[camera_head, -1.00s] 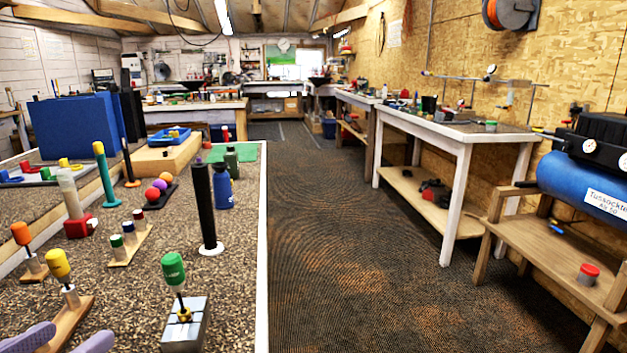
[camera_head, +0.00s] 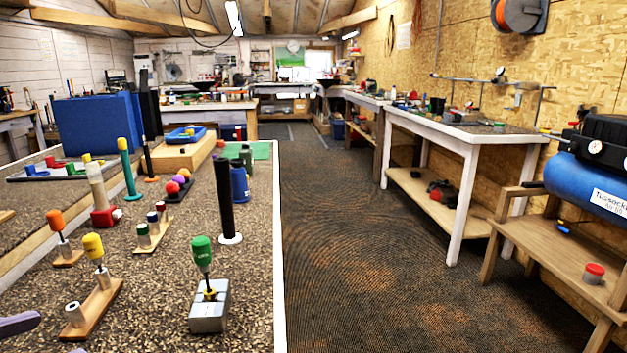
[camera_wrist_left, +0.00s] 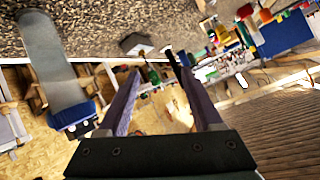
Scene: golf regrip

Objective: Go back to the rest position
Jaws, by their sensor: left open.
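The finger in the head view is to the left of a wooden base (camera_head: 97,308) that carries a yellow-handled tool and a grey cylinder. A green-handled screwdriver (camera_head: 202,255) stands upright in a grey metal block (camera_head: 209,312) on the bench. My right gripper is in neither view.
The speckled bench (camera_head: 250,330) also holds a tall black tube (camera_head: 226,200), a blue bottle (camera_head: 239,183) and several coloured-handled pieces. The carpeted aisle (camera_head: 340,260) to its right is clear. A white-legged table (camera_head: 460,135) and a blue tank (camera_head: 580,183) stand along the right wall.

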